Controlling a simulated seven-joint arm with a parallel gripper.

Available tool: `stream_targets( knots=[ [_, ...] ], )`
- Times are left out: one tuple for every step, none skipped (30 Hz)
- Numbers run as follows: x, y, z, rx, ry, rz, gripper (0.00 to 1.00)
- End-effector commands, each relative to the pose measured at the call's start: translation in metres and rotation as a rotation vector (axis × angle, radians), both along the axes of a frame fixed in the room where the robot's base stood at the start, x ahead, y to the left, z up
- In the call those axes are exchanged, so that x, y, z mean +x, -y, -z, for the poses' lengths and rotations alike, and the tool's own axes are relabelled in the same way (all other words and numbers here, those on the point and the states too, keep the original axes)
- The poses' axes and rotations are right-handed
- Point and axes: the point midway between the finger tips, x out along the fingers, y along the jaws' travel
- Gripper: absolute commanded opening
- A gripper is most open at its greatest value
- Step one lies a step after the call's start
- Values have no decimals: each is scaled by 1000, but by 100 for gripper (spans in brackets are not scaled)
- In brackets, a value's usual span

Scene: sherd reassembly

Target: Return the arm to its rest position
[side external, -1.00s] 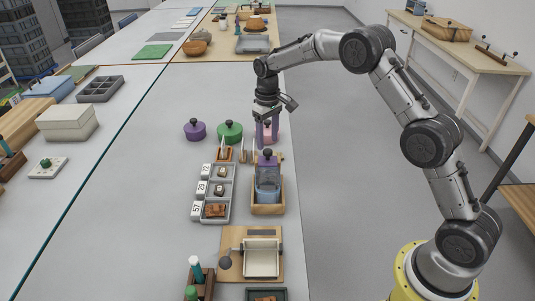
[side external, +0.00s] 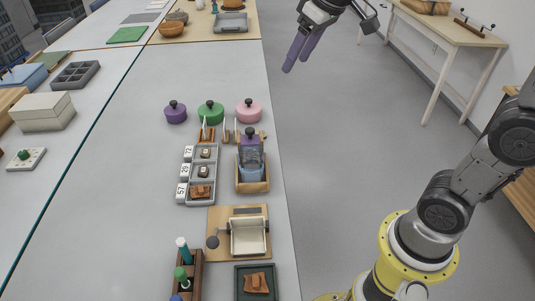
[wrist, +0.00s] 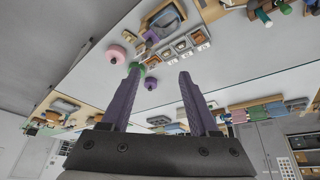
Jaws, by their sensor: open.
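My gripper (side external: 296,52) is at the top of the side external view, raised over the grey floor to the right of the table. Its two purple fingers point down and to the left. In the wrist view the fingers (wrist: 155,98) stand apart with nothing between them. My gripper is clear of every object on the table. Most of the upper arm is out of the side external view.
On the white table (side external: 110,180) stand a purple lid (side external: 175,113), green lid (side external: 210,113) and pink lid (side external: 248,112). Near them are a numbered grey tray (side external: 184,199), a wooden box (side external: 252,187) and a board (side external: 222,220). Open floor (side external: 340,170) lies right of the table.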

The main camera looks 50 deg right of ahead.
Motion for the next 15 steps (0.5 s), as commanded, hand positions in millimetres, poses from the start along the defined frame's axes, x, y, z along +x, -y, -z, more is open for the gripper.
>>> stream_targets(
  knots=[
    [-23,-2,-5,0,25,-2,61],
    [-35,-3,-5,2,36,-1,61],
    [-51,-5,-5,3,50,-1,61],
    [-63,-5,-4,4,60,-2,61],
    [-75,-6,-2,5,69,-1,61],
    [-90,-7,2,7,81,-1,61],
    [-102,-8,5,7,90,0,61],
    [-113,-8,10,9,98,0,61],
    [-127,-9,16,11,107,1,61],
    [-138,-9,22,12,111,3,61],
    [-147,-10,29,14,114,4,61],
    [-159,-10,38,16,116,6,61],
    [-167,-10,45,18,116,9,61],
    [-174,-10,53,19,113,11,61],
    [-181,-10,62,21,104,14,61]
  ],
)
